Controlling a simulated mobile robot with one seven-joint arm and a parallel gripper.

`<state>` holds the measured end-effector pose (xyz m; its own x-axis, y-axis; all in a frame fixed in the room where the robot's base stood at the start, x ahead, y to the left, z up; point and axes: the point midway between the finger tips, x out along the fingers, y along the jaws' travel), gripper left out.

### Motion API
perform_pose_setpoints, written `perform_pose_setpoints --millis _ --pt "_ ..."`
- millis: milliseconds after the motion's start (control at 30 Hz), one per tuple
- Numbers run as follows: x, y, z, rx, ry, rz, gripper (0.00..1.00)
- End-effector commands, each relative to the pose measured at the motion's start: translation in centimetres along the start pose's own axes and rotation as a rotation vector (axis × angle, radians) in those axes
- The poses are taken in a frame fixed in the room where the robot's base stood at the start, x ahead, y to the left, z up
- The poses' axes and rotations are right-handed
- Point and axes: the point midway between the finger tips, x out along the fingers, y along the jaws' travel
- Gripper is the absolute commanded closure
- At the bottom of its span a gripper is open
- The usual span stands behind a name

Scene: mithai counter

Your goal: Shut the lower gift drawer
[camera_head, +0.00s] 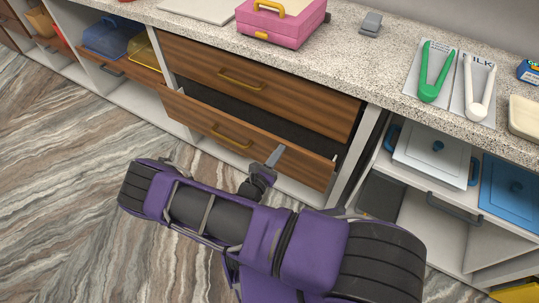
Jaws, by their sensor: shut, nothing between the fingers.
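The lower gift drawer (200,118) has a brown wood front with a brass bar handle (231,137). It stands pulled out, and its dark inside shows behind the front's top edge. The upper drawer (283,88) above it looks closed, with its own brass handle (242,80). My gripper (275,155) is shut and empty, with its grey fingers at the right part of the lower drawer's front. I cannot tell whether they touch it. My purple and black arm fills the lower middle of the view.
The speckled counter (365,65) above holds a pink box (275,22), green tongs (434,72) and white tongs (479,88). Right of the drawers, an open shelf holds a white lidded container (432,155) and a blue one (510,190). Marbled floor (60,160) lies clear at left.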

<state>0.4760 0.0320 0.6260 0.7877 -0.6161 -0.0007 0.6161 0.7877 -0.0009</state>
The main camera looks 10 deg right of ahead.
Motion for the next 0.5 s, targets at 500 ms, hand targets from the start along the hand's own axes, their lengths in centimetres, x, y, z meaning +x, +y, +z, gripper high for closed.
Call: perform_pose_setpoints --millis 500 --pt "8.9 -0.3 0.0 0.001 -0.001 0.0 1.0"
